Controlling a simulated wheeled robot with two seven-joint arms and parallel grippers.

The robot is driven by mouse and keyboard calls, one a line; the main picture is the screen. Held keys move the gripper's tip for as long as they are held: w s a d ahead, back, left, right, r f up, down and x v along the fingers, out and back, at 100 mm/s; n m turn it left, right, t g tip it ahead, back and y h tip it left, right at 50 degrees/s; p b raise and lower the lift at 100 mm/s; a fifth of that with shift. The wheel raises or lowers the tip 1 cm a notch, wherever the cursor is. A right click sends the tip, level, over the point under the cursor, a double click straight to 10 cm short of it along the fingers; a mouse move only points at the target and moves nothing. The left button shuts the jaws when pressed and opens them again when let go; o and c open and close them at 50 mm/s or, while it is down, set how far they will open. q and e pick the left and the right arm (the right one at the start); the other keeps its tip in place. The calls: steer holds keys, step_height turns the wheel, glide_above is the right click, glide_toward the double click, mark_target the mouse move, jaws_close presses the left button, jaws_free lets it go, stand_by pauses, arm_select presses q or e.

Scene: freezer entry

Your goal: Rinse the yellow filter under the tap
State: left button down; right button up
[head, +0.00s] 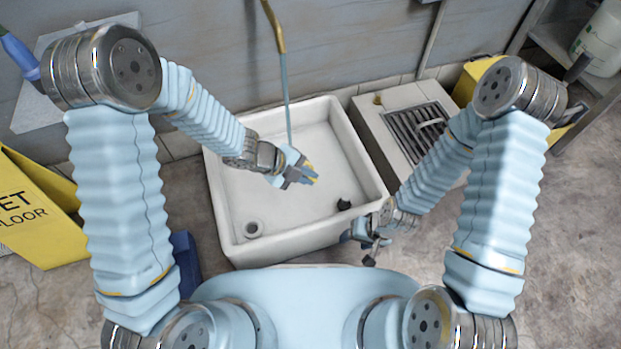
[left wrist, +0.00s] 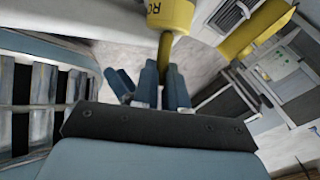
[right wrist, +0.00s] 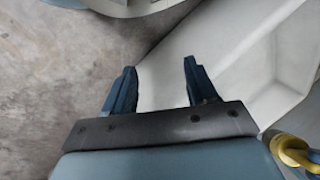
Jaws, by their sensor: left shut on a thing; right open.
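In the left wrist view, a yellow lettered body (left wrist: 171,14), apparently the filter, sits past the fingers on an olive stem. The brass tap (head: 276,30) hangs over the sink. A thin blue stream (head: 286,98) runs down from it to my left gripper; whether it strikes the filter itself is hard to tell. My right gripper (head: 370,238) is open and empty by the sink's front right corner; it also shows in the right wrist view (right wrist: 158,72).
A small black object (head: 343,204) and a drain hole (head: 253,229) are in the sink. A white unit with a metal grate (head: 419,125) stands close to its right. A yellow wet-floor sign (head: 42,215) stands at the left. The wall is behind.

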arm_select(q)
steer(key=w+a+p, duration=0.1)
steer(key=w+p, duration=0.4)
steer(key=w+a+p, duration=0.1)
steer(key=w+p, duration=0.1)
steer(key=w, duration=0.1)
steer(key=shift+a+f, duration=0.2)
steer(key=shift+a, duration=0.15)
steer(key=shift+w+a+f+p, duration=0.1)
steer(key=shift+w+a+p, duration=0.05)
steer(key=shift+w+p, duration=0.25)
steer(key=shift+w+a+f+p, duration=0.1)
steer(key=shift+w+p, duration=0.15)
steer(key=shift+w, duration=0.25)
steer(key=shift+s, duration=0.1)
